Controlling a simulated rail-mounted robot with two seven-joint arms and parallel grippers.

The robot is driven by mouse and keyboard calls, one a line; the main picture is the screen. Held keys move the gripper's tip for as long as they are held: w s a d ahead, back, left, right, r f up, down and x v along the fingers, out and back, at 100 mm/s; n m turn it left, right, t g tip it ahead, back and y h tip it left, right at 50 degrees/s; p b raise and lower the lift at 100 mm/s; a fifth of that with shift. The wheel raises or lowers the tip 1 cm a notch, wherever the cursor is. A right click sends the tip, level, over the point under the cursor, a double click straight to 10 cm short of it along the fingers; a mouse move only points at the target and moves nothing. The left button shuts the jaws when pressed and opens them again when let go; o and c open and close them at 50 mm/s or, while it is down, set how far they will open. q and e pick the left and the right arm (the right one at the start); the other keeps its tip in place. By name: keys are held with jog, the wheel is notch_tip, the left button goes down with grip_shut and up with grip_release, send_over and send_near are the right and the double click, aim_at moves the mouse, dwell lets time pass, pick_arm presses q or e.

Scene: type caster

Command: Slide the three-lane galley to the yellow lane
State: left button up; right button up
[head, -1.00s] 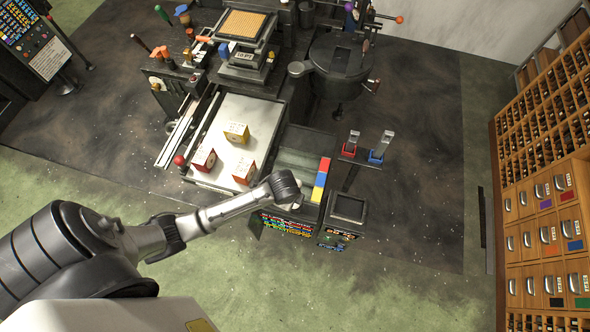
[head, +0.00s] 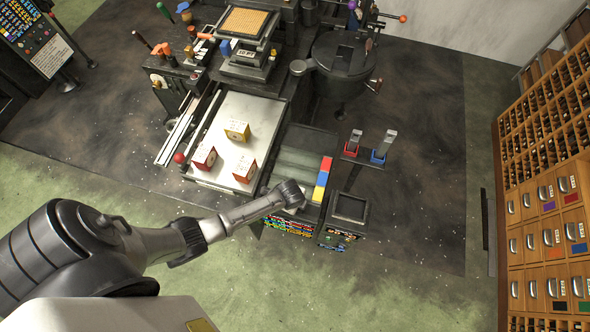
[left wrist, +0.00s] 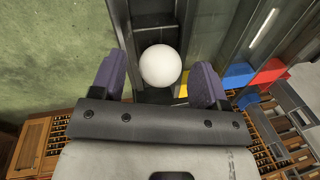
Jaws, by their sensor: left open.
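The three-lane galley (head: 300,157) is a grey, ribbed unit right of the white table. Red (head: 326,164), blue (head: 322,179) and yellow (head: 318,196) blocks line its right edge, yellow nearest the front. My left gripper (head: 298,203) is over its front end, with the fingers mostly hidden by the wrist. In the left wrist view, a round white knob (left wrist: 161,66) sits between my open purple fingers (left wrist: 158,80), with a gap on both sides. The yellow block (left wrist: 183,90) shows partly behind the right finger. My right gripper is in neither view.
The white table (head: 228,128) holds three small boxes. A dark square tray (head: 350,207) stands just right of the galley. Red-based (head: 352,145) and blue-based (head: 382,148) metal pieces stand behind it. The green floor in front is clear.

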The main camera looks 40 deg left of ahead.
pick_arm(q)
jog(key=shift+w+f, duration=0.1)
jog(key=shift+f, duration=0.2)
